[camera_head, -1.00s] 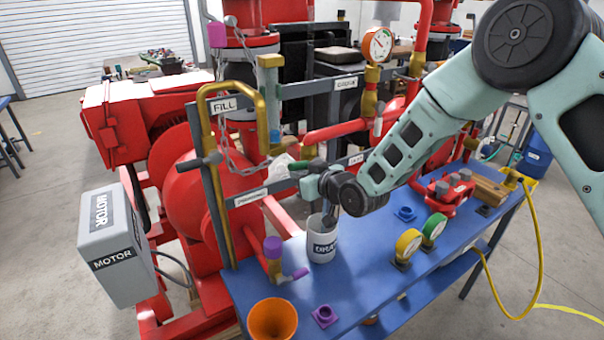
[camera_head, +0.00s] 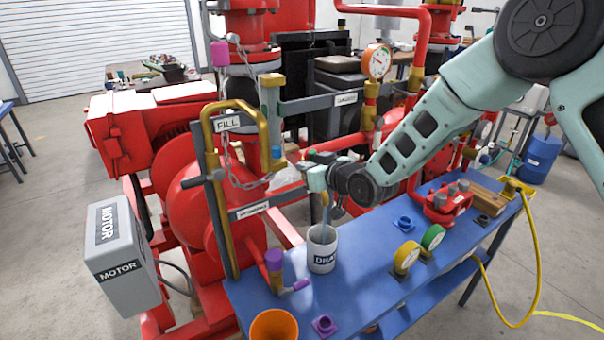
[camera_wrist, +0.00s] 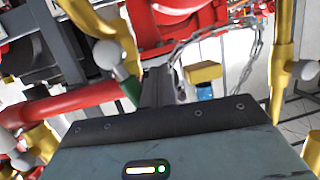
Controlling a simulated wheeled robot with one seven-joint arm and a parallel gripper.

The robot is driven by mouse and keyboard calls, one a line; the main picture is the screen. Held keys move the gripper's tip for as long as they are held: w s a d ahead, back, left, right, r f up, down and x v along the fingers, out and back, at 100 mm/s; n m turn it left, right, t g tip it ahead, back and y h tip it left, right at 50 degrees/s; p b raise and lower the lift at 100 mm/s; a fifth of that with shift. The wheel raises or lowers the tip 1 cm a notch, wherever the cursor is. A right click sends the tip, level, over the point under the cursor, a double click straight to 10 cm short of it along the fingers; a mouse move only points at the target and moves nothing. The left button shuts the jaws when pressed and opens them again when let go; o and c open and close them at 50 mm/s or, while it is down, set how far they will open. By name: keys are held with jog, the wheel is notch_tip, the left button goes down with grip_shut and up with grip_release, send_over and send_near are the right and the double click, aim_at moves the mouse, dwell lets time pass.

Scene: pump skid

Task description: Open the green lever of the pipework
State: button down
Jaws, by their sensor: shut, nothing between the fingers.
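The green lever (camera_head: 319,157) shows as a small dark green piece just above my gripper in the head view. In the wrist view the green lever (camera_wrist: 132,91) hangs from a grey hub (camera_wrist: 108,54) on a brass valve, its lower part hidden behind my gripper's body. My gripper (camera_head: 289,171) points left among the pipework, level with the space below the FILL sign. In the wrist view my gripper (camera_wrist: 157,86) is shut and empty, its dark fingers just right of the green lever. I cannot tell whether they touch it.
A chain (camera_head: 236,170) hangs left of my gripper beside a brass pipe (camera_head: 217,200). A DRAIN pot (camera_head: 321,250) stands below on the blue bench (camera_head: 365,262). A red pipe (camera_wrist: 65,106) runs at left in the wrist view. A gauge (camera_head: 376,62) rises behind.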

jog(key=shift+w+d+r, duration=0.45)
jog(key=shift+d+r, duration=0.1)
jog(key=shift+d, duration=0.1)
jog(key=s+a+b+v, duration=0.1)
jog(key=v, duration=0.8)
jog(key=shift+b, duration=0.35)
jog(key=shift+a, duration=0.1)
jog(key=s+d+f+g+h+b, duration=0.3)
jog(key=s, duration=0.8)
jog(key=s+d+f+g+h+b, duration=0.3)
jog(key=s+g, duration=0.1)
jog(key=s, duration=0.8)
jog(key=s+d+f+g+h+b, duration=0.3)
jog(key=s+g, duration=0.1)
jog(key=s, duration=0.8)
jog(key=shift+d, duration=0.4)
